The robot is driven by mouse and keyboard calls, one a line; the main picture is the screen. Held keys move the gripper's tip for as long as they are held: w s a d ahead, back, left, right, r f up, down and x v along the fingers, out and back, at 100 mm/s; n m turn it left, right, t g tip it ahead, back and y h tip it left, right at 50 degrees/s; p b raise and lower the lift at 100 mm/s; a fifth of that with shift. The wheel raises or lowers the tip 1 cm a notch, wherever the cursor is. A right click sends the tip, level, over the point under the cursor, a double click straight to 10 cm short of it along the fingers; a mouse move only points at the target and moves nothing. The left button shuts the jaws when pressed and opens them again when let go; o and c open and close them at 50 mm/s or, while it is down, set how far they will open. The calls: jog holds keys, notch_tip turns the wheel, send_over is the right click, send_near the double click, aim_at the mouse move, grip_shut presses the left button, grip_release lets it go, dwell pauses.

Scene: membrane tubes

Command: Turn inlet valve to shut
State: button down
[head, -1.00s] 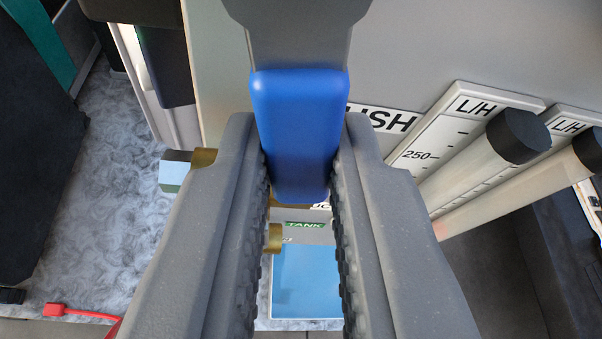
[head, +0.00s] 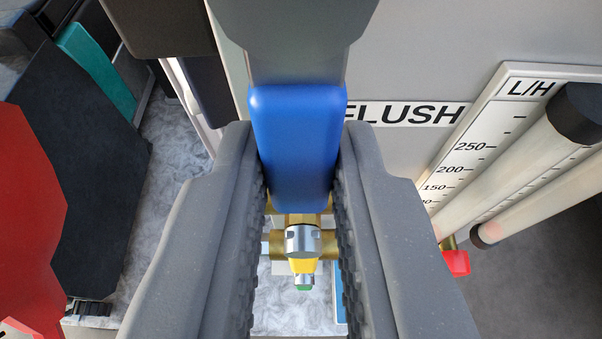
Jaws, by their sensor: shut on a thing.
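A blue handle (head: 295,135) stands between the two grey ribbed fingers of my gripper (head: 297,165), which is shut on it. The handle's top runs into a grey part (head: 293,55) above. Below the handle, brass fittings and a steel nut (head: 302,240) show between the fingers, with a yellow piece (head: 303,266) and a small green tip below. I cannot tell how the handle joins these fittings, and no inlet label shows.
A grey panel with a FLUSH label (head: 415,113) is behind. An L/H scale (head: 500,125) and pale tubes with dark caps (head: 580,112) stand close at right, with a red part (head: 456,262) below. Dark (head: 85,150) and red (head: 30,190) blocks are at left.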

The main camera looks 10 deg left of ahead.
jog(key=c, duration=1.4)
grip_release()
jog(key=shift+a+r, duration=0.1)
jog(key=shift+o, duration=0.2)
jog(key=b+v, duration=0.2)
jog(key=v, duration=1.1)
jog(key=shift+s+b, duration=0.35)
jog(key=shift+s, duration=0.05)
jog(key=s+a+t+b, duration=0.1)
jog(key=a+b, duration=0.3)
jog(key=a, duration=0.6)
jog(key=s+a+m+t+h+b, duration=0.1)
jog(key=s+a+b, duration=0.2)
jog(key=a, duration=0.7)
jog(key=shift+r+h+b, duration=0.15)
jog(key=shift+h+b, duration=0.15)
jog(key=shift+b, duration=0.25)
